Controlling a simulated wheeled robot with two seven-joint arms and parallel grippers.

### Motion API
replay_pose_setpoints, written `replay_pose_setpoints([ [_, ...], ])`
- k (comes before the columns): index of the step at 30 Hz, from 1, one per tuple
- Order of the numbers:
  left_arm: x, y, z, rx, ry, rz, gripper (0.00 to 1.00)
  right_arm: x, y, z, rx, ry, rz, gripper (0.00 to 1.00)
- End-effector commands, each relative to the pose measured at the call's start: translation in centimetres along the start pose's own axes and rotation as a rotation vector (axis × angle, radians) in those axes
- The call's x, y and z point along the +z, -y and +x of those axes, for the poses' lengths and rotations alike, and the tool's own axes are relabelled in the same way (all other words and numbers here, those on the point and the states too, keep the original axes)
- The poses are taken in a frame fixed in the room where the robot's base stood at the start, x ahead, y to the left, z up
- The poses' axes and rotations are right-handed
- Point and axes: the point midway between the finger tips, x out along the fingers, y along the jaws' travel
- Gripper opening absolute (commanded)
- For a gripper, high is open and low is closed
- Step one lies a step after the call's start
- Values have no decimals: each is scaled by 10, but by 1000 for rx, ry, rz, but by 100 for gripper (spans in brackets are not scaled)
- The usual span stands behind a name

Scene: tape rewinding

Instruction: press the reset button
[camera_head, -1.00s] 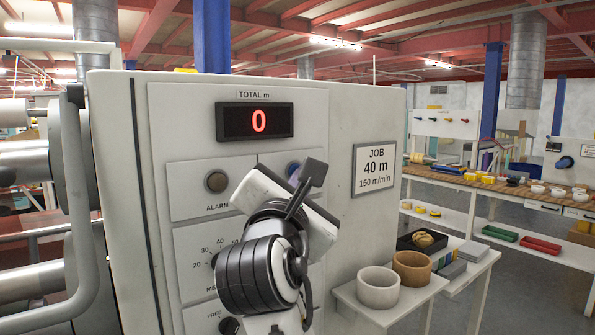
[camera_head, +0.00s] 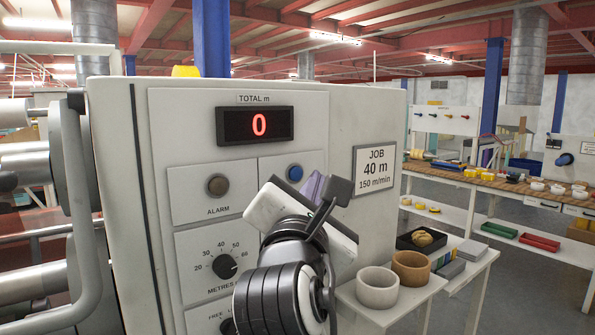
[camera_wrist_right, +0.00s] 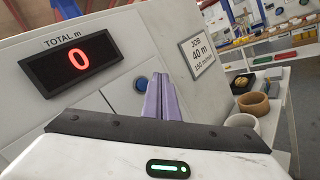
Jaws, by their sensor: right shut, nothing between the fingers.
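A blue round button (camera_head: 295,173) sits on the upper right plate of the grey machine panel; any label under it is hidden behind my right gripper. The button also shows in the right wrist view (camera_wrist_right: 141,83), just left of the fingertips. My right gripper (camera_head: 313,187) is shut and empty, its purple fingers close together in front of the panel, to the lower right of the button. In the right wrist view the fingers (camera_wrist_right: 161,96) point toward the panel. The display (camera_head: 255,124) under "TOTAL m" reads 0. My left gripper is not in view.
A JOB sign (camera_head: 374,170) reads 40 m, 150 m/min. A small side table holds a white roll (camera_head: 377,288) and a brown roll (camera_head: 411,268). Metal rollers stand at the left.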

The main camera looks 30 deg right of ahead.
Motion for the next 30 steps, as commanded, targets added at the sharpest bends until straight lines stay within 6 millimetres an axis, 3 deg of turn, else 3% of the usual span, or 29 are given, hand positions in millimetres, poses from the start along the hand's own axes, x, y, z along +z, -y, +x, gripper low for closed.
replay_pose_setpoints([
  [10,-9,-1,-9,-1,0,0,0,16,15,-21,0,-1,0,0],
  [30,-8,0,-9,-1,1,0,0,16,16,-22,0,-1,1,0],
])
